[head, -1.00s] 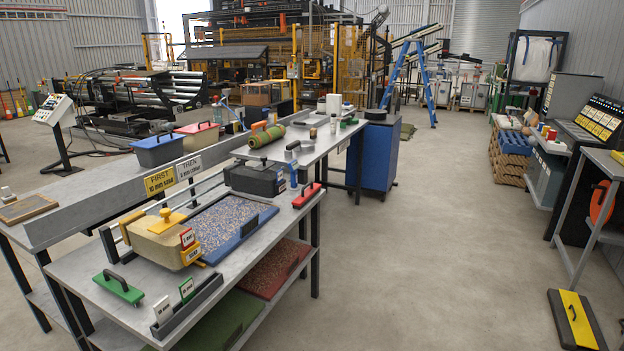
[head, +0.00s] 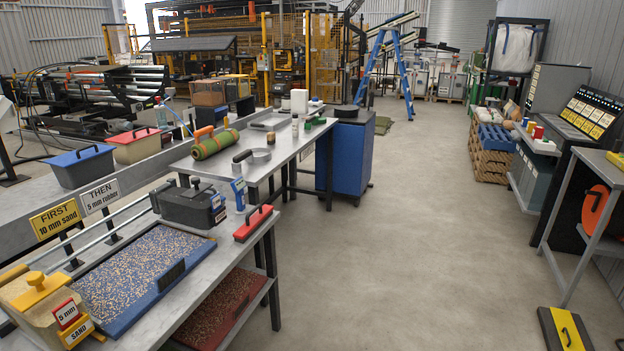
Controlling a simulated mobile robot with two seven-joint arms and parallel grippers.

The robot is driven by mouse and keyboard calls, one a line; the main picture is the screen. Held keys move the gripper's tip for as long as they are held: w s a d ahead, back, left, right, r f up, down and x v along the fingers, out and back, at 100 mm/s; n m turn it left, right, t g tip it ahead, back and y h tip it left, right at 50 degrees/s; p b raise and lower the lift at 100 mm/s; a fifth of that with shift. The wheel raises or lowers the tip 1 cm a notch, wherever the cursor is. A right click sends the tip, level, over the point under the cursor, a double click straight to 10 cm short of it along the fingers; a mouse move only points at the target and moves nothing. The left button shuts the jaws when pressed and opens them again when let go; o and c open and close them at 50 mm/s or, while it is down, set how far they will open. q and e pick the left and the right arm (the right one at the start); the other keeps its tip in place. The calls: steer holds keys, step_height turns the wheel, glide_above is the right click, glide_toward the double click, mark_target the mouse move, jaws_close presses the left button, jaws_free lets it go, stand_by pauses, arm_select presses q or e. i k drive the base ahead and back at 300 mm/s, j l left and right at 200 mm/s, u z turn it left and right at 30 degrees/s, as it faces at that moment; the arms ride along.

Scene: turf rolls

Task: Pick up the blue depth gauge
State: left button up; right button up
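The blue depth gauge (head: 238,194) appears to be the small upright blue device with a pale face. It stands near the right edge of the workbench (head: 205,290), just right of a dark grey box with a handle (head: 190,206). A red-handled float (head: 254,222) lies close in front of it to the right. The gauge's lower end is small and hard to make out. Neither of my grippers shows in the head view.
A blue-framed tray of speckled granules (head: 140,272) and a yellow-lidded sand box (head: 40,300) sit on the near bench. A second table (head: 215,168) holds a green roll (head: 214,144). Open floor (head: 410,250) lies to the right. A yellow-black plate (head: 566,330) lies there.

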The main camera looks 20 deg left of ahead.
mark_target(238, 185)
steer(key=i+l+u, duration=0.15)
steer(key=i, duration=0.5)
steer(key=i+l+u, duration=0.2)
steer(key=i, duration=0.4)
steer(key=i+l+u, duration=0.1)
steer(key=i+u, duration=0.2)
steer(key=u, duration=0.15)
steer(key=i+l+u, duration=0.25)
steer(key=u, duration=0.25)
steer(key=i+l+u, duration=0.3)
steer(key=u, duration=0.15)
steer(key=i+l+u, duration=0.15)
steer(key=l+u, duration=0.3)
